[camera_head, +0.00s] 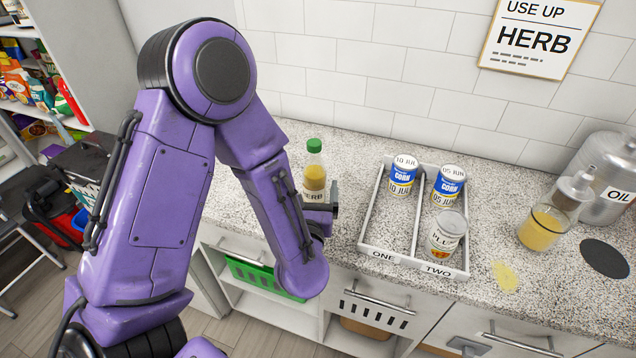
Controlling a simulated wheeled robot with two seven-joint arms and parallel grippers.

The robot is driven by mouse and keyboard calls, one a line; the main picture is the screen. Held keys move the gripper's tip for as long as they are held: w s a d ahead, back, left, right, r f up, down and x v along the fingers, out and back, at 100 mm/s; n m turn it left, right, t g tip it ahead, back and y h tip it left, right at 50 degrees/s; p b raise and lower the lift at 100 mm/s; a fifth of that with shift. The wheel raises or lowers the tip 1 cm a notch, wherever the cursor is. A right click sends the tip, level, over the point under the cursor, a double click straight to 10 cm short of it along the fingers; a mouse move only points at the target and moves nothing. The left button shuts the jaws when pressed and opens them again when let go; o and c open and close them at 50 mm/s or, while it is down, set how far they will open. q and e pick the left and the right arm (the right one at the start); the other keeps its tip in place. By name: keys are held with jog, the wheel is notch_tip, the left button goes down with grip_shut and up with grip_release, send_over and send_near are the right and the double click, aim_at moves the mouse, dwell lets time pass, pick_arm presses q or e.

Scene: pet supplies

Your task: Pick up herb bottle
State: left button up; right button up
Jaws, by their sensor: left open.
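The herb bottle (314,174) stands upright on the speckled counter, left of the white tray. It has a green cap, yellow-brown contents and a white label reading "HERB". My left arm reaches across the left half of the view. My left gripper (322,208) is open at the lower part of the bottle. Its dark finger shows at the bottle's right side, and my purple wrist hides part of the gripper. Whether the fingers touch the bottle cannot be told. My right gripper is out of view.
A white tray (371,225) with compartments marked ONE and TWO holds several cans. A glass of yellow liquid (541,229), an oil container (606,180) and a dark round pad (605,257) are at the right. A yellow spill (505,276) lies near the counter's front. A "USE UP HERB" sign (538,38) hangs behind.

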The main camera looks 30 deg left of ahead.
aim_at(313, 182)
pick_arm(q)
jog(key=w+b, duration=0.1)
jog(key=b, duration=0.2)
jog(key=w+f+b, duration=0.1)
jog(key=b, duration=0.2)
jog(key=shift+a, duration=0.2)
jog(key=shift+w+r, duration=0.1)
jog(key=shift+r, duration=0.05)
jog(key=shift+w+a+r+p, duration=0.45)
jog(key=shift+w+a+p, duration=0.35)
jog(key=shift+p, duration=0.1)
jog(key=x, duration=0.2)
jog(key=shift+w+f+p, duration=0.2)
jog(key=shift+w+p, duration=0.1)
jog(key=shift+w, duration=0.1)
jog(key=shift+w+a+f, duration=0.1)
jog(key=shift+w+a, duration=0.05)
jog(key=shift+w, duration=0.05)
jog(key=shift+s, duration=0.1)
jog(key=shift+c, duration=0.3)
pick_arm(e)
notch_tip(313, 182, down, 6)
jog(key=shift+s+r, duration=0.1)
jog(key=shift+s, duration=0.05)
pick_arm(q)
jog(key=c, duration=1.1)
